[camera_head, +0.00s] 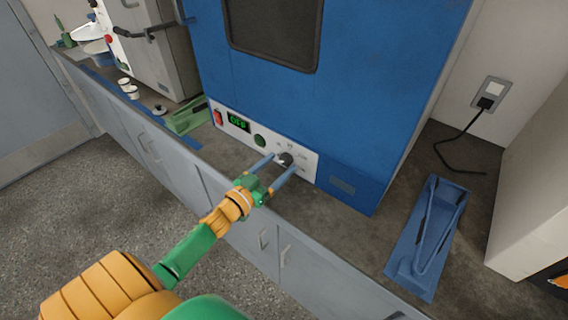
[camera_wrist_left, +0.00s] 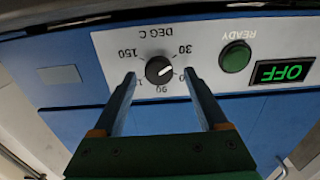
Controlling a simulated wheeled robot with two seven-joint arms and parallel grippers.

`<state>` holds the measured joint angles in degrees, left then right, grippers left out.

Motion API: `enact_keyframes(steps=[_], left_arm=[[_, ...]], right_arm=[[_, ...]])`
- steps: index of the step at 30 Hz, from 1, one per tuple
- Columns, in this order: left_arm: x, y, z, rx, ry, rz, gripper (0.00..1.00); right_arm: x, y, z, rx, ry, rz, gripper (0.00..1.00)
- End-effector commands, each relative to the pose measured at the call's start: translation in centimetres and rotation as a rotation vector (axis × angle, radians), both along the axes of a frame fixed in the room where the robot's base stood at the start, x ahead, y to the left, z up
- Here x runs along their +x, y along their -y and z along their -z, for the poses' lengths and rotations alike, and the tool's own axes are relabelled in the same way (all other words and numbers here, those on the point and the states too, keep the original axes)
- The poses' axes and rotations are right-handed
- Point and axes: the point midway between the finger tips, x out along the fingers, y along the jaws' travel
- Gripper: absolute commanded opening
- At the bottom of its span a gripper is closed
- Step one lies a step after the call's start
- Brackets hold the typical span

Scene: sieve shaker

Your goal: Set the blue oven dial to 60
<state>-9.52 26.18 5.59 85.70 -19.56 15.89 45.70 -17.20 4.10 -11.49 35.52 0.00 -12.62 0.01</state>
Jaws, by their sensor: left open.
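The blue oven (camera_head: 300,85) stands on the counter with a white control panel along its lower front. Its dial (camera_head: 286,159) is a dark round knob at the right part of the panel. The 60 label is partly hidden by a finger. My left gripper (camera_head: 284,161) is open, with its blue fingers (camera_wrist_left: 160,76) on either side of the dial; contact cannot be told. My right gripper is not in view.
The panel has a green OFF display (camera_head: 238,122), a green READY button (camera_head: 260,140) and a red switch (camera_head: 218,117). A blue tray with tongs (camera_head: 410,275) lies at the right.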

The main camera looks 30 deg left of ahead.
Motion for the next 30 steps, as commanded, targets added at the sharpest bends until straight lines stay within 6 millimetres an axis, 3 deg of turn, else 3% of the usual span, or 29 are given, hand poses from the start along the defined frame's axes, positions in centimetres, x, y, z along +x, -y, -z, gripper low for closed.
enact_keyframes(steps=[3, 11, 19, 30], left_arm=[[0.89, 0.08, 0.02, 0.001, 0.000, 0.000, 0.76], [1.02, 0.09, 0.10, 0.001, -0.003, 0.000, 0.74], [0.99, 0.08, 0.13, 0.001, -0.003, -0.001, 0.01], [0.99, 0.08, 0.14, 0.059, 0.001, -0.001, 0.00]], right_arm=[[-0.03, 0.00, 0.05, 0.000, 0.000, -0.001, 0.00], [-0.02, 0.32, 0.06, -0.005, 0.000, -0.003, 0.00], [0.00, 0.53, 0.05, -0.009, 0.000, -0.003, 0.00], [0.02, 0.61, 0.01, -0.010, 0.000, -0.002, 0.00]])
